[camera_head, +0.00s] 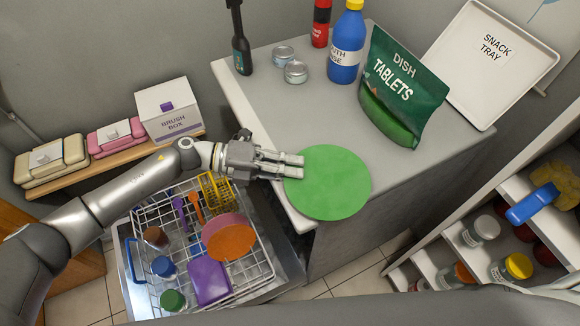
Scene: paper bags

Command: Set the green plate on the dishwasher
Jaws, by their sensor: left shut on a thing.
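The green plate (328,184) is a flat round disc at the left front edge of the grey countertop (262,107). My left gripper (294,165) reaches in from the left and is shut on the plate's left rim. The plate covers part of the counter's edge; I cannot tell whether it touches the top. The open dishwasher rack (262,268) is below and left of the plate, holding an orange bowl (229,238), a purple board (209,279), cups and utensils. My right gripper is not in view.
The counter holds a green dish tablets bag (402,85), a blue bottle (346,47), a red bottle (321,22), a dark bottle (240,50), two small tins (295,72) and a leaning snack tray (489,60). Shelves with jars (481,231) stand at right. The counter's middle is clear.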

